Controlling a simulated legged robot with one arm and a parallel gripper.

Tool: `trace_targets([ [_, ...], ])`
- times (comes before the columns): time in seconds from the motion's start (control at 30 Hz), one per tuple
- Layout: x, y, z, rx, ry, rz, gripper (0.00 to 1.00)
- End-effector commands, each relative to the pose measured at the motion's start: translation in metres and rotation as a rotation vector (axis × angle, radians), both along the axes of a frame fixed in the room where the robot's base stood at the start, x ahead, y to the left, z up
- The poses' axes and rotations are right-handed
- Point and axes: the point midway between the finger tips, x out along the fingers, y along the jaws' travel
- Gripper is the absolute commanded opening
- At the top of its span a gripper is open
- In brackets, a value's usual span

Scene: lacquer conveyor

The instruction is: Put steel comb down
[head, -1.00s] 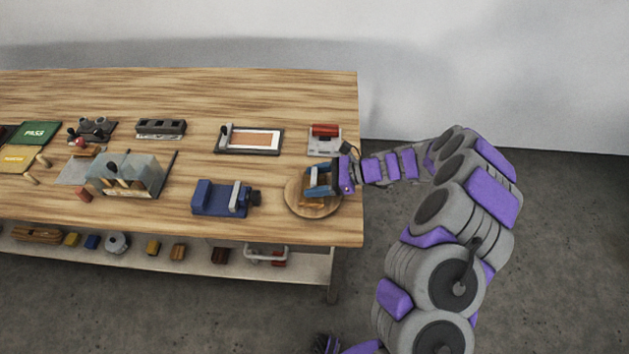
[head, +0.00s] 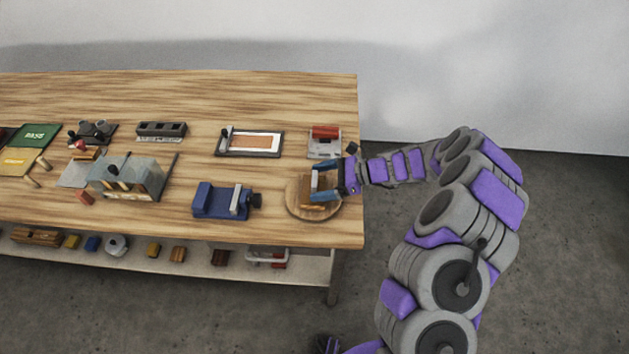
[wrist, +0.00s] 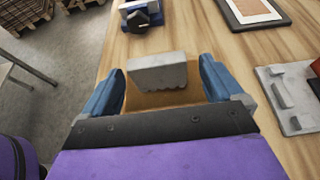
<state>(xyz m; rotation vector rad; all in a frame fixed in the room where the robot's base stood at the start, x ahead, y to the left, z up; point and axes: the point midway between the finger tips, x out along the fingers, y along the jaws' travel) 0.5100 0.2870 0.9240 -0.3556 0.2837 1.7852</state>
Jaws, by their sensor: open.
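The steel comb, a grey plate with a toothed edge (wrist: 160,72), shows between my fingers in the wrist view. It sits at an orange-brown wooden piece (wrist: 150,98); how it is supported is partly hidden. My gripper (wrist: 161,84) is open, with a blue finger on each side of the comb and a visible gap to both. In the head view my gripper (head: 322,182) is over the round wooden board (head: 300,211) near the table's right end. The comb is hard to make out there.
A blue vise (head: 215,200) stands just left of the board. A grey fixture with a red roller (head: 325,141) is behind it. A framed panel (head: 250,142) lies farther back left. The table's right and front edges are close to the board.

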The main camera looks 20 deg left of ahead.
Motion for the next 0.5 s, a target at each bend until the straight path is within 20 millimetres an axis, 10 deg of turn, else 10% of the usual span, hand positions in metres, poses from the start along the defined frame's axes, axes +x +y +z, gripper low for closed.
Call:
trace_targets([
  [0.5, 0.02, -0.081, 0.035, -0.003, -0.001, -0.002, 0.94],
])
